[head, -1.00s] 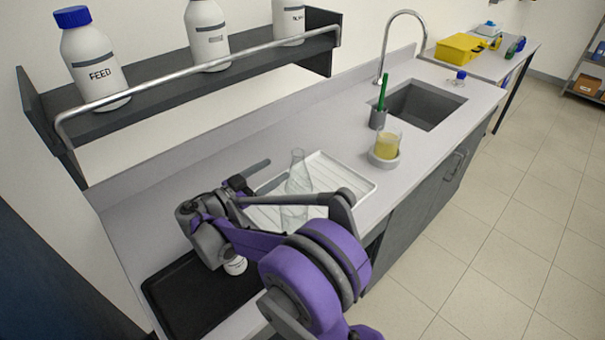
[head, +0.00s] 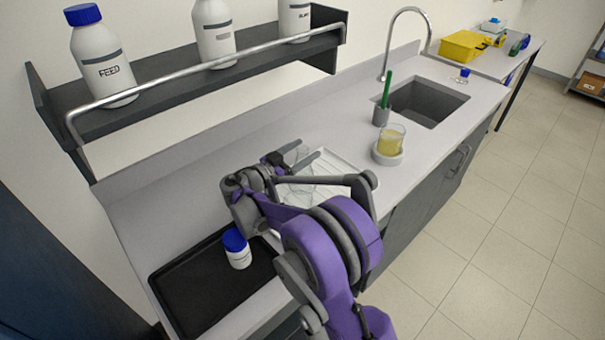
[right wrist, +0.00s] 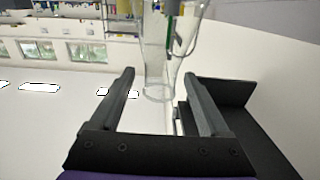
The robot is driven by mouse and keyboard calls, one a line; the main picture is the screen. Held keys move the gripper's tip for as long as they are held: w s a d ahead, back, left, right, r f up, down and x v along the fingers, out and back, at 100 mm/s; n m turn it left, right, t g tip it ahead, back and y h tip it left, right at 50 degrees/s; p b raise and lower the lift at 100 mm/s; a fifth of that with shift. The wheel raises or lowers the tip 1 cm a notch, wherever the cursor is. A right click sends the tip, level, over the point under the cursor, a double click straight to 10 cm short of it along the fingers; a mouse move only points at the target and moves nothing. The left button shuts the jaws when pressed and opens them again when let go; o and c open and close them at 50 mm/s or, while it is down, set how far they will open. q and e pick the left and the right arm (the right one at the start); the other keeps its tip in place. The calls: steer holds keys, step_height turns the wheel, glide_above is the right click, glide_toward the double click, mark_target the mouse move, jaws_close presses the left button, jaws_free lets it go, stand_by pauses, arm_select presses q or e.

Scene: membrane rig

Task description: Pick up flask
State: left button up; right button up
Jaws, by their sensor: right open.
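The clear glass flask (head: 301,188) stands on the white ribbed drying tray (head: 345,163) on the counter, partly hidden by my right arm. My right gripper (head: 308,149) is open at the flask, with its fingers near the flask's upper part. In the right wrist view the flask (right wrist: 157,52) shows between and beyond the two open fingers (right wrist: 159,76), with a gap on each side. I cannot tell how deep it sits between them. My left gripper is not in view.
A black tray (head: 190,300) with a white blue-capped bottle (head: 238,253) lies at the near left. A beaker of yellow liquid (head: 390,142), a green-handled brush in a holder (head: 381,116) and a sink (head: 425,103) are further right. A shelf (head: 150,105) with labelled bottles is behind.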

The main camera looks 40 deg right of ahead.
jaws_close()
stand_by(0.6)
